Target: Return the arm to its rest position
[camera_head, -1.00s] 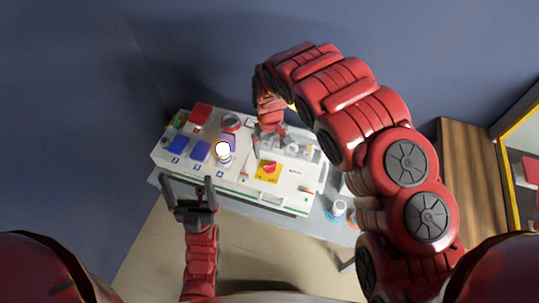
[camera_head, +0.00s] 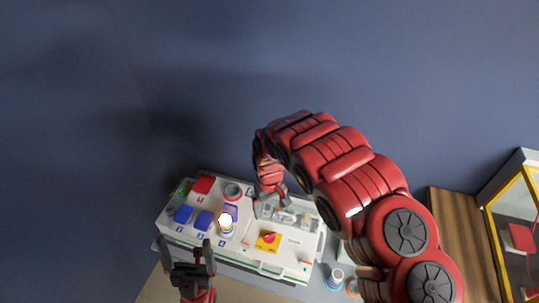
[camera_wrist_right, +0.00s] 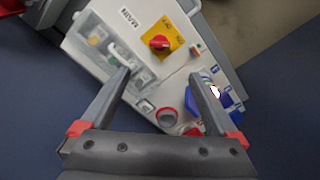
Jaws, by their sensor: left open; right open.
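My right gripper (camera_head: 270,199) hangs from the red arm that arches in from the right, above the back of the white socket box (camera_head: 250,255). In the right wrist view my right gripper (camera_wrist_right: 160,82) is open, with nothing between its fingers, facing the box with its red rotary switch (camera_wrist_right: 159,42) on a yellow plate. My left gripper (camera_head: 187,252) points up at the lower left, in front of the box's near edge. It is open and empty. Its arm is mostly cut off by the lower picture edge.
The box carries blue socket covers (camera_head: 183,214), a red cover (camera_head: 204,184), a bright lit bulb (camera_head: 225,221) and a clear-covered section. A white and blue item (camera_head: 336,278) stands right of it. A wooden cabinet (camera_head: 460,235) and a yellow-framed case (camera_head: 500,240) are at the right.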

